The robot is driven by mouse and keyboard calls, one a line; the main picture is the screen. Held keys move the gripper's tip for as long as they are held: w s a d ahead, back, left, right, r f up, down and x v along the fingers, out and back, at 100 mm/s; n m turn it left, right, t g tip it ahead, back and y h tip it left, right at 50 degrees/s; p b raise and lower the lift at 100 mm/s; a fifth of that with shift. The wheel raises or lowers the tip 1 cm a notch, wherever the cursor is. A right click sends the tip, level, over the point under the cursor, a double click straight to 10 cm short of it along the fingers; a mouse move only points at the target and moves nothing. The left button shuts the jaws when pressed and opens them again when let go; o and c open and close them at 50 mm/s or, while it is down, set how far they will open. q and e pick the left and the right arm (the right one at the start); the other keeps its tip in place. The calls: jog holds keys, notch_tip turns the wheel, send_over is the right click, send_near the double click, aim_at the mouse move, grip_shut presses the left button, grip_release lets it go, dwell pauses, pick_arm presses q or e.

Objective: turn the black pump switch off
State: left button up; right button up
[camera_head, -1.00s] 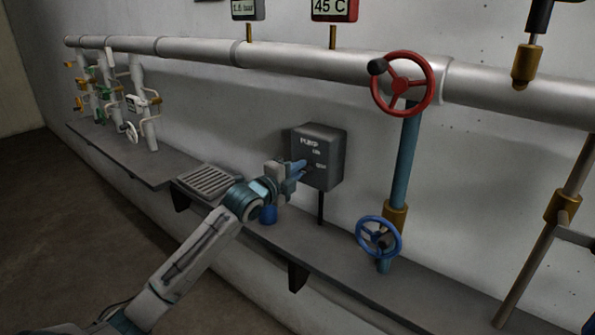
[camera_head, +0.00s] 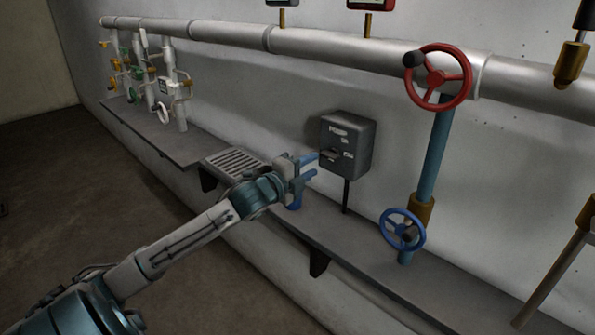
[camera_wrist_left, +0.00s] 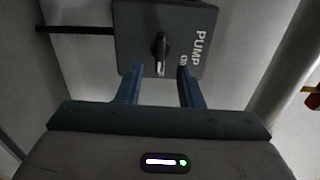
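The grey pump box (camera_head: 361,135) hangs on the wall with white lettering on its face. The black pump switch (camera_head: 328,155) lies about level on the face, with a label to its right that seems to read OFF. In the left wrist view the switch (camera_wrist_left: 160,50) is in plain sight, its pale-marked end pointing down the picture, away from level with the ON label. My left gripper (camera_head: 314,166) has its blue fingers apart, just in front of the box. In the wrist view the open gripper (camera_wrist_left: 158,82) has nothing between its fingers, short of the switch. My right gripper is not in view.
A red handwheel (camera_head: 464,79) and a blue handwheel (camera_head: 418,232) sit on a blue pipe right of the box. A grey shelf (camera_head: 335,240) runs below, with a slatted grate (camera_head: 235,160). Several small valves stand at the far left.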

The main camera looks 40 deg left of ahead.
pick_arm(q)
jog(key=s+p, duration=0.2)
jog(key=s, duration=0.2)
jog(key=shift+s+a, duration=0.1)
jog(key=shift+s, duration=0.1)
dwell(0.7)
